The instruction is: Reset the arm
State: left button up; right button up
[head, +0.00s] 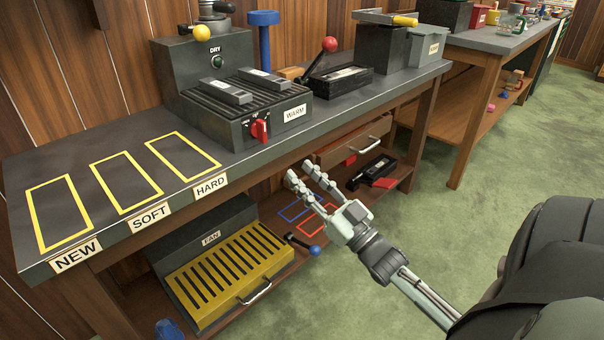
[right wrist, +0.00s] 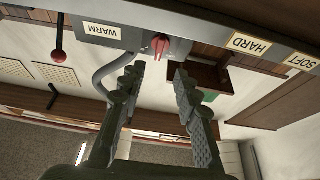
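My right gripper (head: 312,182) reaches in from the right in the head view, in front of the workbench's front edge, over the lower shelf. Its two fingers are apart with nothing between them. In the right wrist view the fingers (right wrist: 155,75) are also spread and empty, pointing toward the bench edge with the WARM label (right wrist: 103,31) and the red knob (right wrist: 160,46). The fingers look clear of the bench. My left gripper is not in view.
The workbench (head: 110,195) has yellow outlines marked NEW, SOFT and HARD. A dark warming unit (head: 245,105) with a red knob stands on it. Below are a yellow FAN unit (head: 225,275) and a blue-knobbed lever (head: 313,250). A second bench (head: 490,42) stands behind right. Green floor (head: 450,220) is open.

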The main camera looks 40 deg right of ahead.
dwell(0.3)
jog(key=a+f+m+g+h, duration=0.1)
jog(key=a+f+g+h, duration=0.2)
jog(key=f+g, duration=1.1)
jog(key=s+a+f+g, duration=0.2)
jog(key=s+a+f, duration=0.2)
jog(key=s+f, duration=0.4)
jog(key=s+a+f+n+g, duration=0.1)
jog(key=s+a+f+g, duration=0.2)
jog(key=s+f, duration=0.6)
notch_tip(320, 180, down, 2)
jog(key=shift+s+a+f+n+g, duration=0.2)
jog(key=shift+a+n+g, duration=0.1)
jog(key=shift+a, duration=0.35)
